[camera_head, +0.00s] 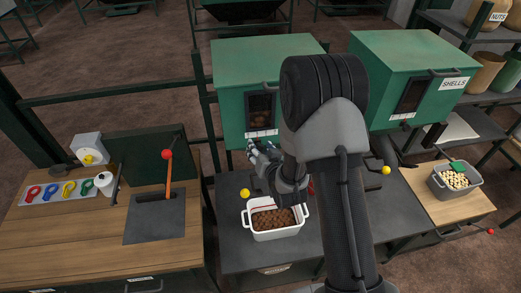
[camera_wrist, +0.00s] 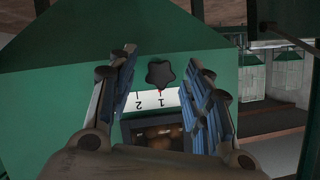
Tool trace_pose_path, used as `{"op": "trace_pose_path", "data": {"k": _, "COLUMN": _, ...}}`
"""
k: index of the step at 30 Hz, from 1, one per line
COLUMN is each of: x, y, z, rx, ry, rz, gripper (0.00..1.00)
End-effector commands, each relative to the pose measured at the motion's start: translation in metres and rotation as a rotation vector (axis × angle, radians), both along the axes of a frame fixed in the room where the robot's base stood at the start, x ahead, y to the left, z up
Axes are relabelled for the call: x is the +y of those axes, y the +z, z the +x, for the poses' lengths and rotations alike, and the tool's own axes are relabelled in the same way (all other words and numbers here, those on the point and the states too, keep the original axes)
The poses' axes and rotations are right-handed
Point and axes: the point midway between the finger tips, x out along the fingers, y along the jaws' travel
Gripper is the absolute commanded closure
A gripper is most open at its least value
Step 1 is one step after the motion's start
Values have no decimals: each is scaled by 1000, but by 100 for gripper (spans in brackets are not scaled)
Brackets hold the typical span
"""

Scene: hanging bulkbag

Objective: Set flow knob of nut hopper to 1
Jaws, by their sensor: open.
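The green hopper (camera_head: 262,65) on the left has a dark window with brown nuts behind it and a white scale strip below. My gripper (camera_head: 262,152) is at the lower front of this hopper, its jaws open. In the wrist view, my gripper (camera_wrist: 165,75) has one finger on each side of the black star-shaped flow knob (camera_wrist: 160,73), with gaps visible. The scale (camera_wrist: 150,103) appears upside down with 2 and 1. The knob is not visible in the head view.
A white tub of nuts (camera_head: 259,233) stands on the dark bench below the hopper. A second green hopper (camera_head: 412,75), marked SHELLS, stands to the right. A wooden workbench (camera_head: 75,235) with a red-knobbed lever (camera_head: 167,155) is at left. A grey bin (camera_head: 437,184) stands at right.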

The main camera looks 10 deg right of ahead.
Motion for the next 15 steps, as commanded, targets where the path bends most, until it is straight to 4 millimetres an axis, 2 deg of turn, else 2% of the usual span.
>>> {"op": "trace_pose_path", "data": {"k": 7, "x": -1, "y": 2, "z": -7, "rx": 2, "ry": 0, "rz": 0, "gripper": 54}}
{"op": "trace_pose_path", "data": {"k": 15, "x": -6, "y": 19, "z": -47, "rx": 1, "ry": -1, "rz": 0, "gripper": 54}}
